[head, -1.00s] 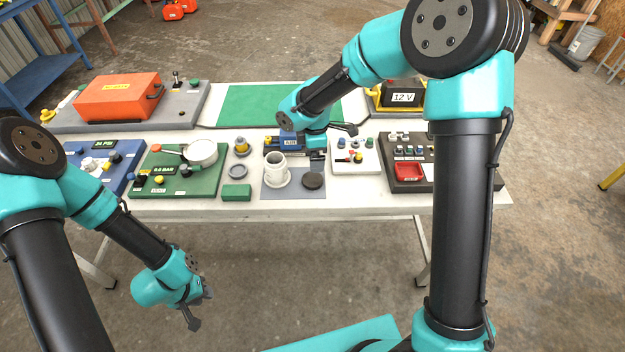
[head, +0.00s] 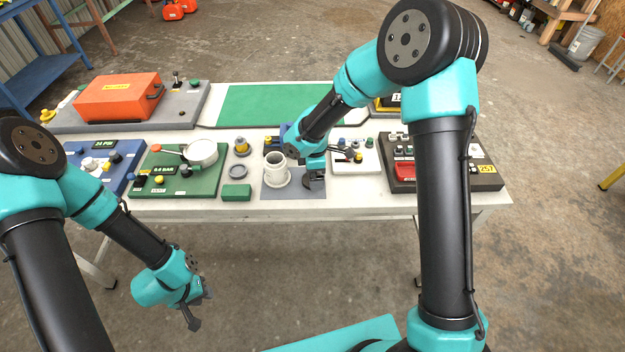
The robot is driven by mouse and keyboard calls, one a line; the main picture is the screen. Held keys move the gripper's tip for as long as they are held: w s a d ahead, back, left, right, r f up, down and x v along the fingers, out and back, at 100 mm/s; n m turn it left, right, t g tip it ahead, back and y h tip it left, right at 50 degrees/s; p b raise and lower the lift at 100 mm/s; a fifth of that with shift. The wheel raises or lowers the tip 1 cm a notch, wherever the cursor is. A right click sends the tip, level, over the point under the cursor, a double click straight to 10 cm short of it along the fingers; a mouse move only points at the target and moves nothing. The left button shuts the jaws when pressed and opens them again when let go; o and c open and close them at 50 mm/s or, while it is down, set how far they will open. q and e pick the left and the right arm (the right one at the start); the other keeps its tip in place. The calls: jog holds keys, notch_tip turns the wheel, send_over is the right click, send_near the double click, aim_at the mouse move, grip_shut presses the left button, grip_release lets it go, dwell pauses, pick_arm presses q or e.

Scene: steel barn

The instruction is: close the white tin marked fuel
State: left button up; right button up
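The white tin (head: 276,171) stands upright and open-topped on a grey mat (head: 290,194) near the table's front edge. No marking on it is readable from here. A dark round lid (head: 313,184) lies on the mat just right of the tin, partly hidden by my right gripper. My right gripper (head: 328,167) is low over the lid, its fingers apart; whether it touches the lid cannot be told. My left gripper (head: 200,304) hangs in front of the table at lower left, fingers apart and empty, far from the tin.
A green panel (head: 206,185) with a white pot is further left. A white switch box (head: 357,184) and a dark panel (head: 446,182) stand right. The green mat (head: 250,104) behind is clear.

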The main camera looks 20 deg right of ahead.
jog(key=shift+f, duration=1.3)
jog(key=shift+c, duration=0.5)
jog(key=c, duration=1)
jog(key=shift+o, duration=0.2)
jog(key=shift+r, duration=0.15)
jog(key=shift+r, duration=0.6)
jog(key=shift+s+a+r, duration=0.1)
jog(key=shift+s+r, duration=0.1)
jog(key=shift+r, duration=0.35)
jog(key=shift+s+a+r, duration=0.1)
jog(key=shift+s+r, duration=0.1)
jog(key=shift+r, duration=0.35)
jog(key=s+a+r, duration=0.1)
jog(key=s+a, duration=0.3)
jog(key=s, duration=1)
jog(key=shift+s+r, duration=0.15)
jog(key=shift+s, duration=0.15)
jog(key=shift+a, duration=0.1)
